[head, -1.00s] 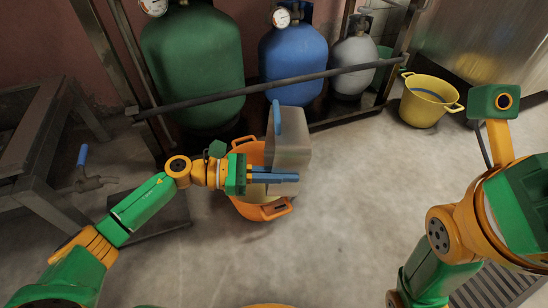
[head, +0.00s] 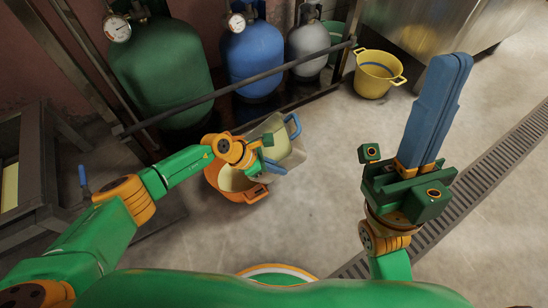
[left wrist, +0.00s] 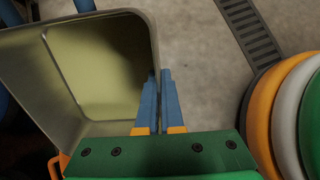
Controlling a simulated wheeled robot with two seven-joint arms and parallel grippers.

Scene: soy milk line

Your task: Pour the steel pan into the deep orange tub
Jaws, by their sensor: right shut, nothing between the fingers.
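The steel pan (head: 291,153) has blue handles and hangs tilted over the right side of the deep orange tub (head: 212,177). My left gripper (head: 272,167) is shut on the pan's rim. In the left wrist view the fingers (left wrist: 158,98) pinch the wall of the pan (left wrist: 135,60), whose pale yellowish inside shows. I cannot tell how much it holds. The tub stands on the floor with something pale inside, partly hidden by my left arm and the pan. My right gripper (head: 447,75) is shut and empty, pointing up, well to the right.
Green (head: 165,70), blue (head: 252,58) and grey (head: 309,50) gas cylinders stand behind a metal rail (head: 240,90). A yellow tub (head: 376,75) stands at the back. A dark metal stand (head: 40,160) is at the left. The floor between the tub and the drain grate (head: 490,165) is clear.

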